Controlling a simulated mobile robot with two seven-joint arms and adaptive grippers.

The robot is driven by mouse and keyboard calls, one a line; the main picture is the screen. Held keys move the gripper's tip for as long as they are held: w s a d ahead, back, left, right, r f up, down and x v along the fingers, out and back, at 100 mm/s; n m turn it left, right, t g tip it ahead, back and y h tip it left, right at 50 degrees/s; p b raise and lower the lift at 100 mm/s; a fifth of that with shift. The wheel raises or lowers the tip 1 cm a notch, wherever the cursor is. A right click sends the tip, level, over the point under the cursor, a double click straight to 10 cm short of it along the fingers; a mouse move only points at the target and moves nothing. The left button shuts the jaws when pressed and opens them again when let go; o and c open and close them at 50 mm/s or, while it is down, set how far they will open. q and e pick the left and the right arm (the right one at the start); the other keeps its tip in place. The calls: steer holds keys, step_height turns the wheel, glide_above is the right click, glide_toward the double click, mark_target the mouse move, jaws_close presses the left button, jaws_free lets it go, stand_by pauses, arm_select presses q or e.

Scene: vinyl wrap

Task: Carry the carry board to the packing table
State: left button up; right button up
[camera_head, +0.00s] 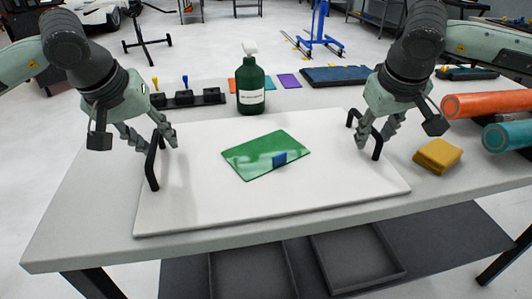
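The carry board (205,205) is a large white flat board on the near table, with a black bar handle at each end. A green glossy sheet (253,150) with a small blue piece (279,159) on it lies on the board. My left gripper (158,143) is at the left handle (152,168), its fingers spread on either side of the bar. My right gripper (375,138) is at the right handle (377,148), its fingers also spread around it. Whether any finger touches a handle is unclear. I cannot identify the packing table in this view.
A yellow block (437,155) and orange (488,104) and teal (507,135) rolls lie at the right. Grey trays (355,258) sit on a shelf below.

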arm_select(q)
jaws_close()
arm_select(e)
jaws_close()
arm_select(q)
steer(key=shift+r, duration=0.1)
arm_select(e)
steer(key=shift+r, duration=0.1)
